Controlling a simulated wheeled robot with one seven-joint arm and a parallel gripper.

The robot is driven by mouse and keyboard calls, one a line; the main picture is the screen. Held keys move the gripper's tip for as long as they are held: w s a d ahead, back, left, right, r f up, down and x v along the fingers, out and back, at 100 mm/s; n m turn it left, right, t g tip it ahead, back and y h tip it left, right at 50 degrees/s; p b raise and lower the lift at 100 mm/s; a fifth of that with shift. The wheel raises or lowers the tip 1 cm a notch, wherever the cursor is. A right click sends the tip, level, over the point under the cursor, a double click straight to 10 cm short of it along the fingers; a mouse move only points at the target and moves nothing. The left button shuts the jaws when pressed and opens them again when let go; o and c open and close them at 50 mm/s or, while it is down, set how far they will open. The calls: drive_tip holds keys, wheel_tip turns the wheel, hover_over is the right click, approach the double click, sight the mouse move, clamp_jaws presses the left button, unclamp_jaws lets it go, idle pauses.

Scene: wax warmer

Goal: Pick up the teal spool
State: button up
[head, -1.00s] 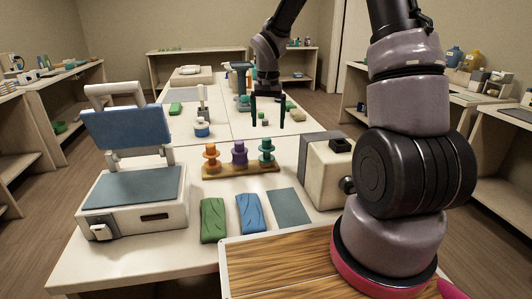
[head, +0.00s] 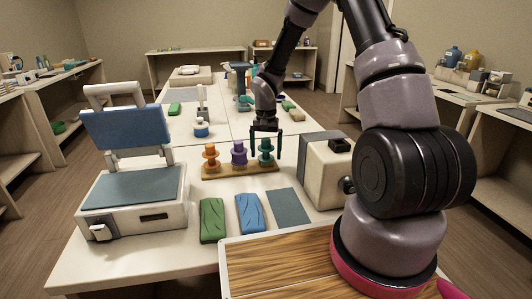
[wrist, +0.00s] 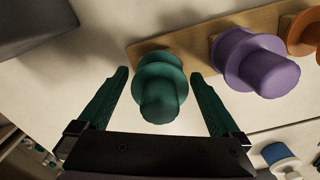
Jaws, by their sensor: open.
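The teal spool (head: 266,151) stands at the right end of a wooden rack (head: 240,171), beside a purple spool (head: 239,153) and an orange spool (head: 210,157). My gripper (head: 266,157) is open, with its fingers down on either side of the teal spool. In the wrist view the teal spool (wrist: 161,88) lies between the two open fingers of my gripper (wrist: 160,82), with a visible gap on each side. The purple spool (wrist: 255,63) is just outside the right finger in that view.
A cream box with a dark knob (head: 325,172) stands close on the right of the rack. A heat press (head: 135,185) is on the left. Green (head: 213,219) and blue (head: 250,213) blocks and a grey pad (head: 289,207) lie in front.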

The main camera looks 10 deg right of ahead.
drive_tip(key=c, duration=1.3)
